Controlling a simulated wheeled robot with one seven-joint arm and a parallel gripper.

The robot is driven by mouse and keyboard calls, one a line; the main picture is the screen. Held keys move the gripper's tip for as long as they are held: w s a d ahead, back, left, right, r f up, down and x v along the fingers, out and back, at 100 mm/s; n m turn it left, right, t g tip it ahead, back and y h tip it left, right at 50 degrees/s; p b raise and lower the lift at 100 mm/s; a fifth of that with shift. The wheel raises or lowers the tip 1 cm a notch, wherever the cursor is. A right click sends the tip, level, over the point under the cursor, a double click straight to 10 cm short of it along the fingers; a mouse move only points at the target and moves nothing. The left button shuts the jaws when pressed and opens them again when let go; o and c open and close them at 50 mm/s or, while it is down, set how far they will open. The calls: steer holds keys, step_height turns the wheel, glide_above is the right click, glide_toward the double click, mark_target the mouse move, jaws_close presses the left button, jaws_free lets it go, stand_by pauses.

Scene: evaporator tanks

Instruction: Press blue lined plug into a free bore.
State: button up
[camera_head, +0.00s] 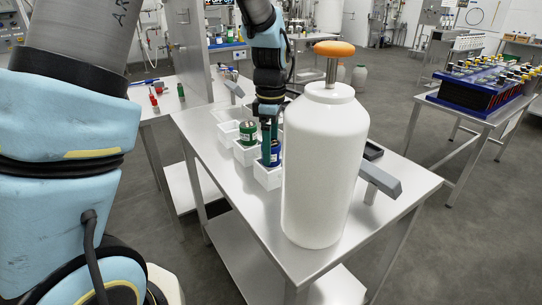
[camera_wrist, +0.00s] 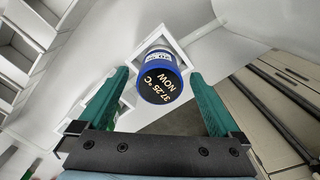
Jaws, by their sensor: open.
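The blue lined plug (camera_wrist: 160,80) is a short cylinder with a blue rim and a black top lettered "37.25 °C NOW". It stands in a white bin (camera_wrist: 158,38). In the head view, the blue plug (camera_head: 274,153) shows in the nearest white bin (camera_head: 267,178). My gripper (camera_wrist: 160,76) has its two green fingers spread on either side of the plug, with visible gaps. In the head view, my gripper (camera_head: 269,128) points down over that bin, partly in front of the plug. I cannot make out any bore in either view.
A tall white bottle (camera_head: 322,165) with an orange cap stands close right of the bin. A green-banded plug (camera_head: 248,133) sits in a neighbouring bin. The steel table's (camera_head: 240,197) left side is clear.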

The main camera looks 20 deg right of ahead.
jaws_close()
stand_by(0.8)
